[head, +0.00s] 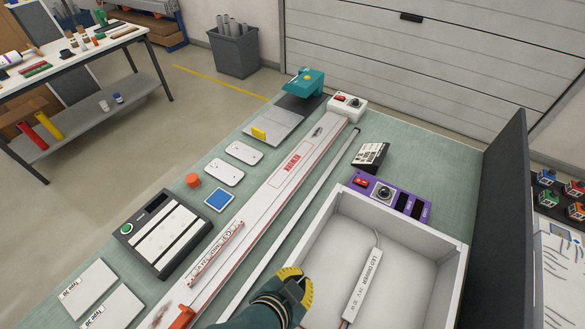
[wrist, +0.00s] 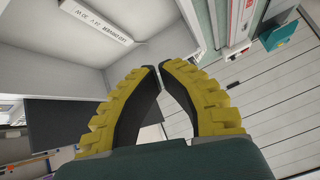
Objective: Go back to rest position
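My gripper (head: 298,284) has yellow ribbed fingers with black inner pads on a dark green body. In the head view it is at the bottom middle, over the left wall of the white lightbox frame (head: 455,275). The box holds a white LED driver (head: 362,290) with a cable; the driver also shows in the wrist view (wrist: 97,18).
A long white rail (head: 265,200) runs along the green bench left of the box. A purple control panel (head: 390,197) sits at the box's far wall. A dark upright panel (head: 505,190) stands to the right. A black-and-white device (head: 160,235) lies at left.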

